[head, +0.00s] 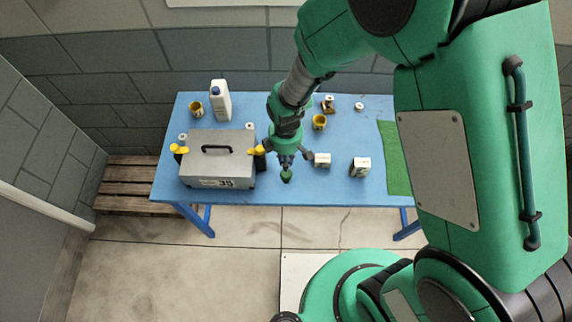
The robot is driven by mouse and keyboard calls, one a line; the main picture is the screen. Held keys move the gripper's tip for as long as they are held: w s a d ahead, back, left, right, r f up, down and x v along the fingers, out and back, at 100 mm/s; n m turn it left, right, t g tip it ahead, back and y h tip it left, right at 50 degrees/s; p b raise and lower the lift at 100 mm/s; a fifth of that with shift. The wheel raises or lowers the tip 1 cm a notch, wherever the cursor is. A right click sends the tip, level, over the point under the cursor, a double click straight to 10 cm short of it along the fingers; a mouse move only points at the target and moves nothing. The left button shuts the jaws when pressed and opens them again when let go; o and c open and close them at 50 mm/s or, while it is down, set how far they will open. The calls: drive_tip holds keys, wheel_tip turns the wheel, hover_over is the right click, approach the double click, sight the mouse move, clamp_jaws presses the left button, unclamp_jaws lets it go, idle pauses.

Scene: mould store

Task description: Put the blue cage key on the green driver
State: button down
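My gripper (286,163) points down over the front middle of the blue table, just right of the grey case. Dark finger parts show at its end, but they are too small to tell whether they are open or shut. A small green piece (287,176) shows at the gripper's tip. I cannot tell whether it is held, lies beneath, or is the green driver. I cannot make out the blue cage key; it may be hidden or too small against the blue table (340,190).
A grey case (217,167) with a dark handle stands at the table's left, with yellow parts beside it. A white bottle (220,101), yellow cups (319,122) and small pale blocks (360,167) stand around. A green mat (394,152) lies at right. A wooden pallet (125,186) is on the floor.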

drive_tip(key=shift+f, duration=1.75)
drive_tip(key=c, duration=1.6)
unclamp_jaws()
drive_tip(key=shift+f, duration=0.1)
wheel_tip(320, 180, up, 12)
drive_tip(key=shift+r+p, duration=0.15)
drive_tip(key=shift+p, duration=0.25)
